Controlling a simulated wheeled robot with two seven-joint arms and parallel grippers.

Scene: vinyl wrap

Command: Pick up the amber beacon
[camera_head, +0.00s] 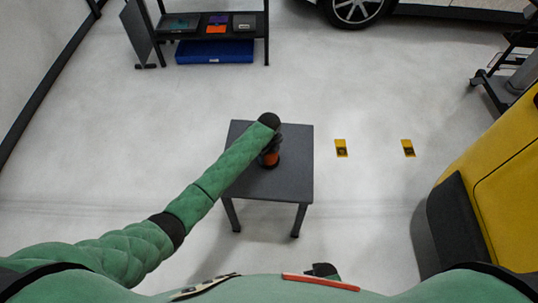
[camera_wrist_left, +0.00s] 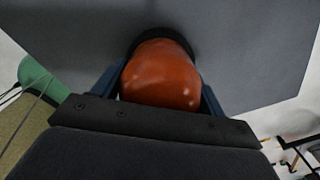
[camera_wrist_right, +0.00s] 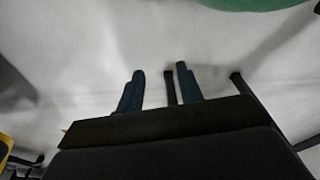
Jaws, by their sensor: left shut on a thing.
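The amber beacon (camera_head: 270,160) is a small orange dome on the dark grey table (camera_head: 299,180). In the left wrist view the beacon (camera_wrist_left: 161,76) shows large, with a dark base at its far end. My left gripper (camera_head: 272,151) is at the beacon in the head view, and its fingers lie on both sides of the dome in the left wrist view, shut on it. I cannot tell whether the base touches the table. My right gripper (camera_wrist_right: 160,88) shows two blue fingers apart with nothing held between them, away from the beacon.
A dark shelf (camera_head: 213,31) with a blue bin (camera_head: 214,51) stands at the back. A yellow machine (camera_head: 495,180) is at the right edge. The rest of the tabletop is clear.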

